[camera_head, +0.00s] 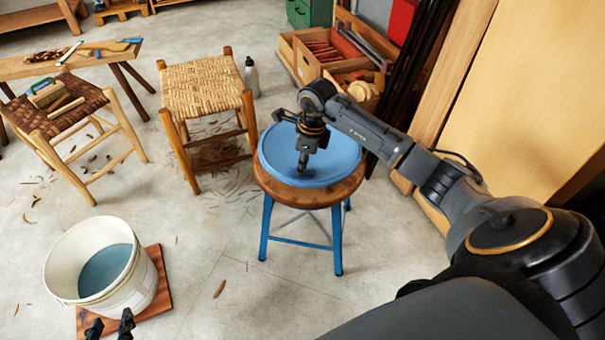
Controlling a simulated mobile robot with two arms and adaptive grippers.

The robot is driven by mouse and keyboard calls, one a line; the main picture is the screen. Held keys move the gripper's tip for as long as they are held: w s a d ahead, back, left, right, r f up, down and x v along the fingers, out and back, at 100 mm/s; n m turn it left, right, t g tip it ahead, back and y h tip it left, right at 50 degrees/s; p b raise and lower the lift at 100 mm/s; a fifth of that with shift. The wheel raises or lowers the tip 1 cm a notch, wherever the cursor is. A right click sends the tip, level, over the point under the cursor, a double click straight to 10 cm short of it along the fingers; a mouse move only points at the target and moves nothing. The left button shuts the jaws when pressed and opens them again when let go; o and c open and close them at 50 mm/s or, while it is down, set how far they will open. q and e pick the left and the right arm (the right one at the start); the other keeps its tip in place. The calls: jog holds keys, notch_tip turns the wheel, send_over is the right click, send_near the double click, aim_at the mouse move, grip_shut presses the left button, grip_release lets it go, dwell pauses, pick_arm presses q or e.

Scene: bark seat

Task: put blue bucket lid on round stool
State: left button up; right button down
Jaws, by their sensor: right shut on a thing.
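The blue bucket lid (338,155) is a wide round disc with a raised rim. It lies flat over the wooden seat of the round stool (318,198), which has blue legs (337,240). I cannot tell whether the lid touches the seat.
A white bucket (139,286) with bluish contents stands open on a reddish board (154,307). A woven stool (201,90) and a darker stool (58,116) stand left. A wooden crate (303,62) with tools is behind. Floor with scattered shavings is open between bucket and round stool.

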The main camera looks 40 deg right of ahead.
notch_tip(320, 180, down, 3)
jog(key=shift+r+b, duration=0.1)
jog(key=shift+b, duration=0.35)
pick_arm(q)
jog(key=w+r+t, duration=0.1)
jog(key=w+d+r+t, duration=0.1)
jog(key=w+r, duration=0.1)
jog(key=r, duration=0.1)
jog(key=shift+d+r+t+h, duration=0.1)
jog(key=shift+d+t+h, duration=0.05)
jog(key=shift+t+h, duration=0.25)
pick_arm(e)
jog(key=c, duration=1.4)
grip_release()
jog(key=shift+f, duration=0.2)
